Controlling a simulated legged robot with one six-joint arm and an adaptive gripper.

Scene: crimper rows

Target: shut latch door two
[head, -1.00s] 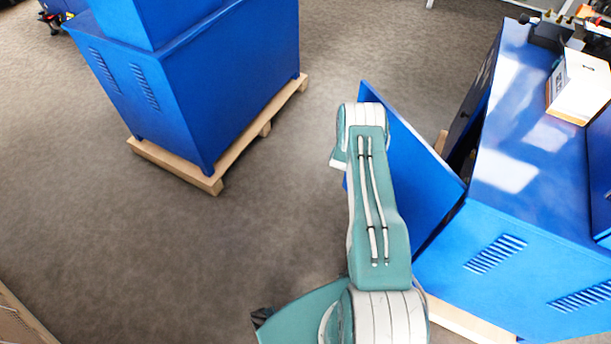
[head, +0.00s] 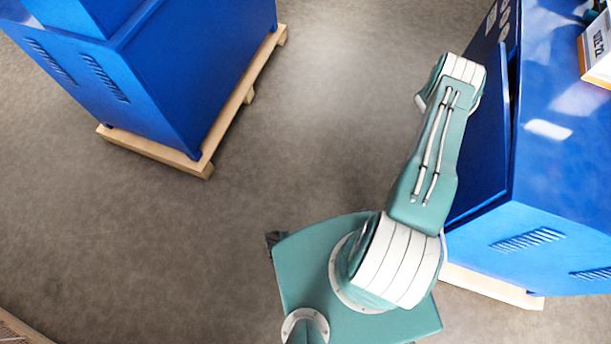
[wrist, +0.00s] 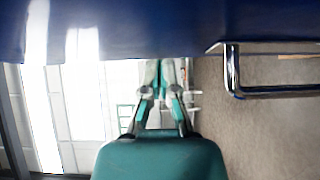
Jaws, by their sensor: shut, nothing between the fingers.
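The blue latch door (head: 488,150) on the right-hand cabinet (head: 565,180) stands nearly closed in the head view, with a narrow dark gap along its top edge. My arm lies alongside its outer face and hides part of it. In the wrist view the blue door panel (wrist: 120,30) fills the top, with a chrome bar handle (wrist: 232,75) to the right of my gripper (wrist: 165,72). My gripper is shut and empty, its fingertips at the panel's edge in the picture; whether they touch it I cannot tell. The head view hides my gripper behind the arm.
Another blue cabinet (head: 150,75) stands at upper left on a wooden pallet (head: 160,148). The right-hand cabinet also rests on a pallet (head: 490,287). A white box (head: 598,50) sits on its top. The grey floor (head: 310,130) between the cabinets is clear.

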